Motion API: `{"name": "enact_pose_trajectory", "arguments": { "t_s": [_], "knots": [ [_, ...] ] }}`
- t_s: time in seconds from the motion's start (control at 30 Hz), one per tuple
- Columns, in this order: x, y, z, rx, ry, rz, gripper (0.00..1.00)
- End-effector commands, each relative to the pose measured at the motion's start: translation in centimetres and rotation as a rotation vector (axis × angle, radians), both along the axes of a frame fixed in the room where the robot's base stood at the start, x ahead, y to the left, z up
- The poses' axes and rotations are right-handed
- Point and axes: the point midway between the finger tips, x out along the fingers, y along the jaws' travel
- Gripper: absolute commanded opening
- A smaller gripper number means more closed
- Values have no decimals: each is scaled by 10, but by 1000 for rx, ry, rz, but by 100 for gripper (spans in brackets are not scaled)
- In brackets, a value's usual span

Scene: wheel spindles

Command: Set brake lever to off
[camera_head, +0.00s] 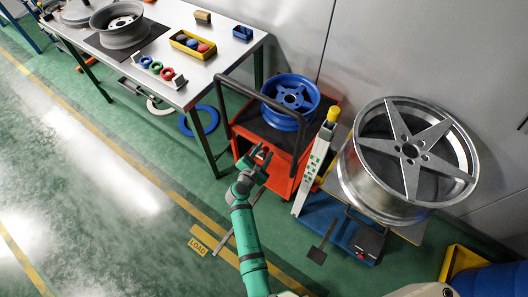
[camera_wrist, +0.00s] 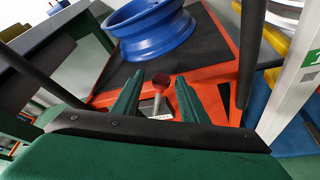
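The brake lever (camera_wrist: 157,102) is a short grey rod with a dark red knob, on the front of an orange-red cart (camera_wrist: 213,72). A small white label lies at its base; its text is unreadable. The rod points nearly straight up in the wrist view. My gripper (camera_wrist: 159,80) is open, with one green finger to each side of the lever; I cannot tell whether the knob is at fingertip depth. In the head view my gripper (camera_head: 261,154) is at the front of the cart (camera_head: 278,172), and the lever is hard to make out there.
A blue wheel (camera_head: 291,97) sits on the cart's dark top, with a black handle frame (camera_head: 266,96) around it. A white post (camera_head: 313,172) and a large silver wheel (camera_head: 415,150) stand to the right. A workbench (camera_head: 205,72) is at left. The green floor at left is open.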

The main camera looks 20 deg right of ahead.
Motion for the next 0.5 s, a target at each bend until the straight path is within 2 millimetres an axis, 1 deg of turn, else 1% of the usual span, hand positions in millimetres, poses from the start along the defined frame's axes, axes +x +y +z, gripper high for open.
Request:
{"name": "enact_pose_trajectory", "arguments": {
  "t_s": [0.13, 0.3, 0.33, 0.37, 0.4, 0.47, 0.5],
  "knots": [
    [1, -5, -1, 0, -1, -4, 40],
    [1, -4, -1, 0, -1, -4, 40],
    [1, -4, -1, 0, -1, -3, 35],
    [1, -3, -1, 0, 0, -2, 28],
    [2, -2, -1, 0, -1, -2, 18],
    [2, -2, -1, 0, 0, 0, 4],
    [2, -1, -1, 0, 0, 0, 0]
  ]
}}
